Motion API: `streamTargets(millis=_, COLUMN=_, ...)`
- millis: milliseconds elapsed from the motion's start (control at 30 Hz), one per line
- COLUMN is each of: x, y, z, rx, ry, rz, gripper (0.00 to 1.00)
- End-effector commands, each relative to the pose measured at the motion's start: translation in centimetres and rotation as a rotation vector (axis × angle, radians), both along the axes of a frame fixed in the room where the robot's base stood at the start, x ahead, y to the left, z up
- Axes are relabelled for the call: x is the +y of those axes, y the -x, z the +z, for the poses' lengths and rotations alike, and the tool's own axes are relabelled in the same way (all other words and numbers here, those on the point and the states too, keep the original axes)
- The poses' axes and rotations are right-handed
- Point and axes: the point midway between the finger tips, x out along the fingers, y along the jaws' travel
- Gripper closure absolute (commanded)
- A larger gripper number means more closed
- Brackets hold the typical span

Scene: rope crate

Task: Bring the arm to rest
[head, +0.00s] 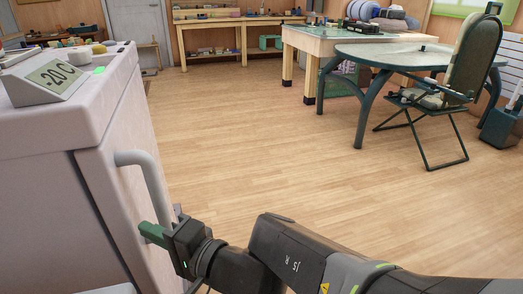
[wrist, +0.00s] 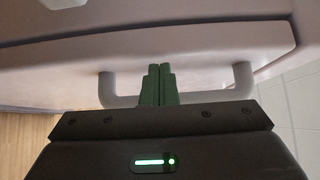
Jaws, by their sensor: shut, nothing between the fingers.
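My gripper (head: 152,233) is at the lower left in the head view, beside the pale freezer front and near the lower end of its handle (head: 150,180). Its green fingers point toward the freezer. In the wrist view the fingers (wrist: 160,70) are together, with nothing between them. They cover the middle of the curved grey handle (wrist: 106,92), whose two ends show on either side. I cannot tell whether the fingers touch the handle. My arm stretches from the gripper to the lower right.
The freezer (head: 100,120) fills the left side, with a display (head: 62,74) reading -20 C on top. A green table (head: 400,55) and a folding chair (head: 455,80) stand at the right. A workbench (head: 235,20) is at the back. The wooden floor (head: 260,140) between is clear.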

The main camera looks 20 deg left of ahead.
Motion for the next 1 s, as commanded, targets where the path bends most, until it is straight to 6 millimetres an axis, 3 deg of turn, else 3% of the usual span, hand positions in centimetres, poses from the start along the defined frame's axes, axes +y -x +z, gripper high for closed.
streamTargets(millis=133, x=0.0, y=0.0, z=0.9, rx=0.000, ry=-0.001, rz=0.000, gripper=1.00)
streamTargets(millis=567, x=0.0, y=0.0, z=0.5, rx=0.002, ry=0.000, rz=0.000, gripper=1.00)
streamTargets(millis=1000, x=0.0, y=-0.1, z=-5.6, rx=0.004, ry=0.002, rz=-0.001, gripper=1.00)
